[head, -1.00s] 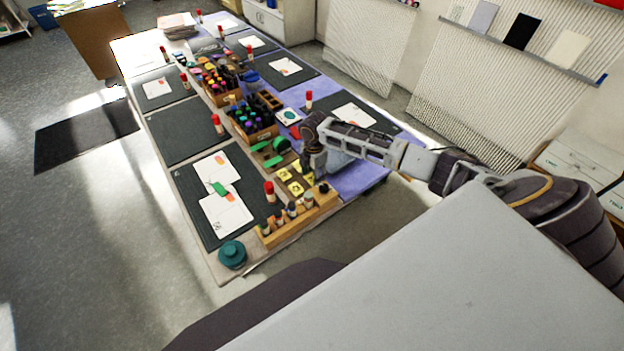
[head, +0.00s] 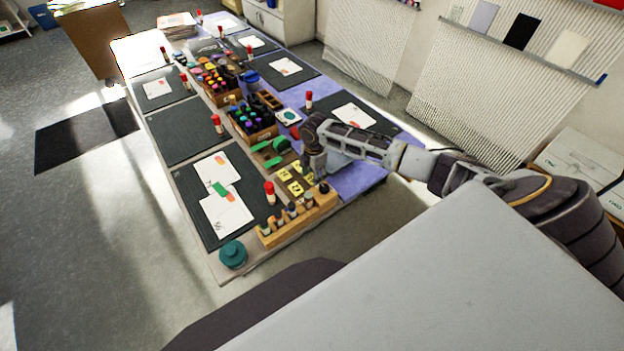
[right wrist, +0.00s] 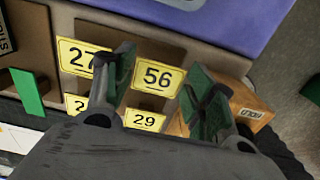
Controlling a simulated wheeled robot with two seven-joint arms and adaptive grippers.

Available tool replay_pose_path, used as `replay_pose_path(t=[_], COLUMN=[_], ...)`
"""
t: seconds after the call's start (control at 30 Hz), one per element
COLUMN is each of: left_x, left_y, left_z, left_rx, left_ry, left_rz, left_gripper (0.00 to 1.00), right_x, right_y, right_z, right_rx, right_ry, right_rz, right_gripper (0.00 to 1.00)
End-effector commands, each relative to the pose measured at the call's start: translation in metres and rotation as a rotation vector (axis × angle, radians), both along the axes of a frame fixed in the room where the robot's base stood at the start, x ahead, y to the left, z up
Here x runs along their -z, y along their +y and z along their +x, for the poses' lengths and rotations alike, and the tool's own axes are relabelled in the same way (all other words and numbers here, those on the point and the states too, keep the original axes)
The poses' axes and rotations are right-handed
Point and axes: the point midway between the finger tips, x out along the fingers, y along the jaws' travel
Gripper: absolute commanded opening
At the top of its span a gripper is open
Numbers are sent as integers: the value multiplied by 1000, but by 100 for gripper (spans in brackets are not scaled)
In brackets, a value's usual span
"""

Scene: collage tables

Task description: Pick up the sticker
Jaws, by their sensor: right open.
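Several yellow stickers with black numbers lie in a small grid on a brown board (right wrist: 215,58) on the table. In the right wrist view they are a sticker marked 27 (right wrist: 76,57), one marked 56 (right wrist: 157,76), one marked 29 (right wrist: 143,120), and one partly hidden at lower left (right wrist: 75,103). The sticker group also shows in the head view (head: 295,188). My right gripper (right wrist: 160,80) is open above the board, its green-padded fingers on either side of the 56 sticker in the picture. Nothing is between its fingers; height above the sticker is unclear. My left gripper is not in view.
A wooden bottle rack (head: 293,224) stands at the table's near edge, close to the stickers. Green blocks (head: 278,145) and a marker box (head: 250,128) stand beyond. A dark mat (head: 192,222) with white cards lies left.

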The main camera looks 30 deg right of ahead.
Motion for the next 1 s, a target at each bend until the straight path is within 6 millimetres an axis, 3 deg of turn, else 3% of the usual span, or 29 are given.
replay_pose_path(t=[0.4,0.53,1.0], left_x=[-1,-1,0], left_y=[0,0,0], left_z=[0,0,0], left_rx=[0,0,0], left_ry=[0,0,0], left_rz=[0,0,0], left_gripper=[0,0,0], right_x=[1,1,0], right_y=[0,0,0], right_z=[0,0,0], right_rx=[-1,0,0], right_ry=[0,-1,-1], right_rz=[0,0,0], right_gripper=[55,42,42])
